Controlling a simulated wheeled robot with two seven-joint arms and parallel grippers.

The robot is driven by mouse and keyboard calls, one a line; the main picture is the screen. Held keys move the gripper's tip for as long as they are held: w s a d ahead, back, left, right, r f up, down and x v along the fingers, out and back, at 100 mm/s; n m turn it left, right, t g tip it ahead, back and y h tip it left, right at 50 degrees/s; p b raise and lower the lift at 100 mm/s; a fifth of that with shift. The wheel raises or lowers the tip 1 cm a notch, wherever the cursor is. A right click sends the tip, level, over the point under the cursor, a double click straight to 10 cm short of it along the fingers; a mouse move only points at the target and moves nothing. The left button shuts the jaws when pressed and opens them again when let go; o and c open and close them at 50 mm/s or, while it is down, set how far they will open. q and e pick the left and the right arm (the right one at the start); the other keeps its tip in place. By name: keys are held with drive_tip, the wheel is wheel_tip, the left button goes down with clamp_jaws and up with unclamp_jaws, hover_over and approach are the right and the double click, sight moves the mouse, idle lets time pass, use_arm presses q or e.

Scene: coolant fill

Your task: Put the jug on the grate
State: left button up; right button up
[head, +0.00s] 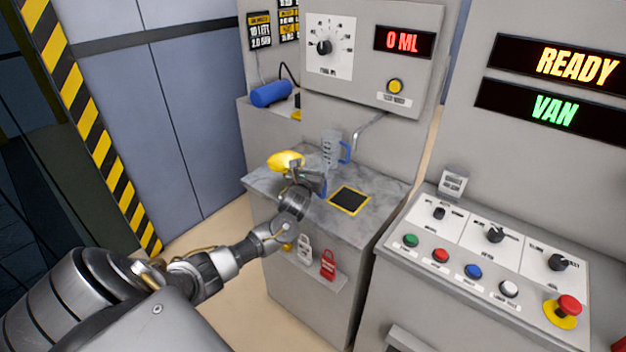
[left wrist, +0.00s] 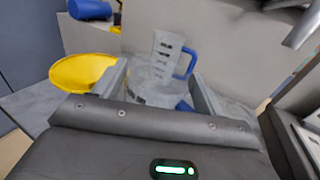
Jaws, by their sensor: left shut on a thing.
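A grey see-through jug (head: 331,148) with dark marks and a blue handle stands upright at the back of the counter; it also shows in the left wrist view (left wrist: 166,52). My left gripper (head: 308,184) is over the counter, in front of that jug. It is shut on a second grey see-through jug (left wrist: 150,86) with dark marks and a blue part, mostly hidden by the gripper. The grate (head: 348,200) is a dark square with a yellow border in the counter, right of my left gripper, and nothing stands on it. My right gripper is out of view.
A yellow round object (head: 284,160) is just left of my gripper. A metal spout (head: 368,128) sticks out of the wall above the counter (head: 268,184). A blue cylinder (head: 271,94) lies on the back left ledge. A control panel (head: 480,250) stands at right.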

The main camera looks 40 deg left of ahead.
use_arm(q)
drive_tip(key=c, duration=0.4)
